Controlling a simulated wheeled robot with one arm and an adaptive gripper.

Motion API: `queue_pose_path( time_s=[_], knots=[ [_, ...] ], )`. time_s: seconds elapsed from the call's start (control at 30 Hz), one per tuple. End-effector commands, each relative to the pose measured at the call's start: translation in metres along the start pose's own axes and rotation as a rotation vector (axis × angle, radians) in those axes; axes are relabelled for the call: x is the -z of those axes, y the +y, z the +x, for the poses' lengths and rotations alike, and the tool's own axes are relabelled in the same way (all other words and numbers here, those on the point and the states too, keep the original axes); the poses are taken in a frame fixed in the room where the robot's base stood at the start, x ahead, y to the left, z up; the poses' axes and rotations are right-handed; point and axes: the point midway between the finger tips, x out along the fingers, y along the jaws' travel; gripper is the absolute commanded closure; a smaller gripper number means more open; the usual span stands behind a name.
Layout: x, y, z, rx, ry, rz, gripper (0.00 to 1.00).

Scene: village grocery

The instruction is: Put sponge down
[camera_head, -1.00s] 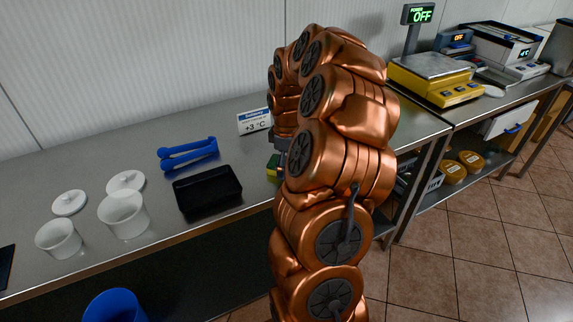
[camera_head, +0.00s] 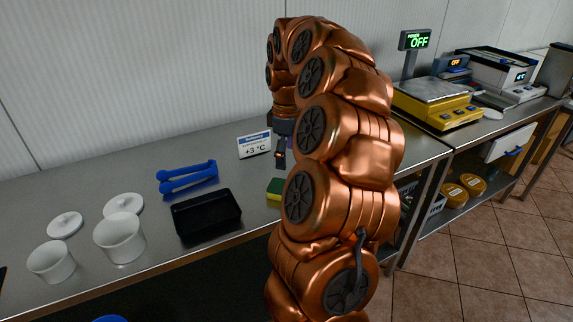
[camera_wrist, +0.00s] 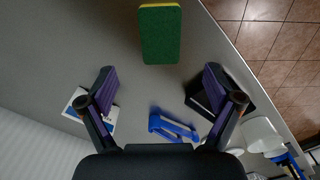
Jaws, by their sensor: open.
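The sponge (camera_wrist: 160,34), green with a yellow edge, lies on the steel counter at the top of the wrist view. In the head view only a part of the sponge (camera_head: 274,190) shows, at the left edge of my arm, which hides the rest. My gripper (camera_wrist: 160,80) is open and empty, its two purple-padded fingers wide apart above the counter. The sponge lies beyond the fingertips, apart from them. In the head view my gripper (camera_head: 279,158) hangs above the counter beside the price sign.
A black tray (camera_head: 207,231), blue tongs (camera_head: 188,176), a sign (camera_head: 254,145) and white tubs (camera_head: 119,238) with lids stand on the counter left of my arm. A yellow scale (camera_head: 437,103) stands on the right. Bare counter surrounds the sponge.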

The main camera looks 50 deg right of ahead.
Motion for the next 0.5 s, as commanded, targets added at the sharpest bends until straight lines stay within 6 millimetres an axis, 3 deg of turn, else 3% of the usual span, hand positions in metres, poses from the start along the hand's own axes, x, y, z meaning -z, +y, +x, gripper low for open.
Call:
queue_pose_path(
  time_s=[0.27,0.37,0.5],
  knots=[
    [0.003,-0.004,-0.005,0.0,0.002,-0.002,0.09],
    [0.013,-0.022,-0.008,0.005,0.005,-0.01,0.09],
    [0.036,-0.074,-0.015,0.014,0.007,-0.015,0.09]
  ],
)
